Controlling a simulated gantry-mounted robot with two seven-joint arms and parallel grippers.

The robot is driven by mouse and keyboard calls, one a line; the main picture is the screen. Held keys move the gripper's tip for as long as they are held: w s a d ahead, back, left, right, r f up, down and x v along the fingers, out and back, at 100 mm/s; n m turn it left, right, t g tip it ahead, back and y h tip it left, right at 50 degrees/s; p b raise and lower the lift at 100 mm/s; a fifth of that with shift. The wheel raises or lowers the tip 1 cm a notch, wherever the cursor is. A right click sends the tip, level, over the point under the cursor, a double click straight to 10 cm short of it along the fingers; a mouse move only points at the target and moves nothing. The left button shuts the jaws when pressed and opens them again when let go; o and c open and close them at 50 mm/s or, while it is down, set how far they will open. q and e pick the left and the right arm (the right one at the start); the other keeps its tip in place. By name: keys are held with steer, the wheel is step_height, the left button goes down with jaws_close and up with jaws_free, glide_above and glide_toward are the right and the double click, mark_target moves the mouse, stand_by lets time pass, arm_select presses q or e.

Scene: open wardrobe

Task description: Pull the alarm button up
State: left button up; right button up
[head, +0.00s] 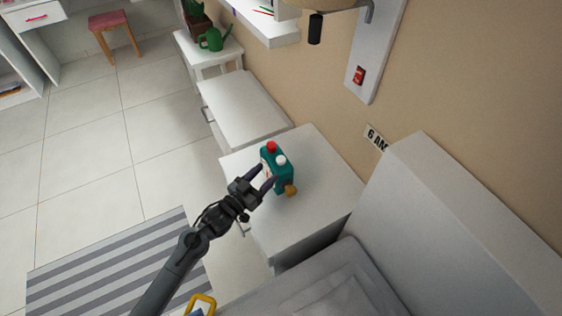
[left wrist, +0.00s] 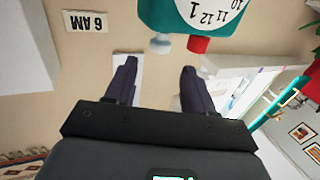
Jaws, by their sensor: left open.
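A teal alarm clock (head: 280,177) stands on a white bedside cabinet. A red button (head: 271,147) and a white button (head: 281,160) stick up from its top; I cannot tell whether either is pressed or raised. In the left wrist view the clock (left wrist: 180,14) is upside down at the top edge, with its numbered face partly cut off. Its red button (left wrist: 198,44) and white button (left wrist: 160,42) point down toward my fingers. My left gripper (head: 265,176) is open beside the clock, with nothing between its fingers (left wrist: 158,76). My right gripper is out of view.
The white cabinet (head: 325,178) has free room right of the clock. A small tan object (head: 291,190) is at the clock's base. The grey bed (head: 330,285) and its headboard (head: 440,220) are close by. A white cabinet (head: 250,108) and a green watering can (head: 213,39) are farther back.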

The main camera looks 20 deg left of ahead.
mark_target(278, 162)
arm_select(q)
steer(key=b+x, duration=0.2)
steer(key=x, duration=0.5)
steer(key=shift+w+d+f, duration=0.1)
steer(key=shift+w, duration=0.2)
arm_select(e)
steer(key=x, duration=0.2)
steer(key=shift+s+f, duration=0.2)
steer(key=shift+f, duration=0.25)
arm_select(q)
steer(key=shift+w+d+b, duration=0.15)
steer(key=shift+w+b, duration=0.15)
steer(key=shift+w, duration=0.15)
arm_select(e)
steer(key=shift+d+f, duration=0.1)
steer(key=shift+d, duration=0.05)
arm_select(q)
steer(key=shift+c, duration=0.3)
jaws_close()
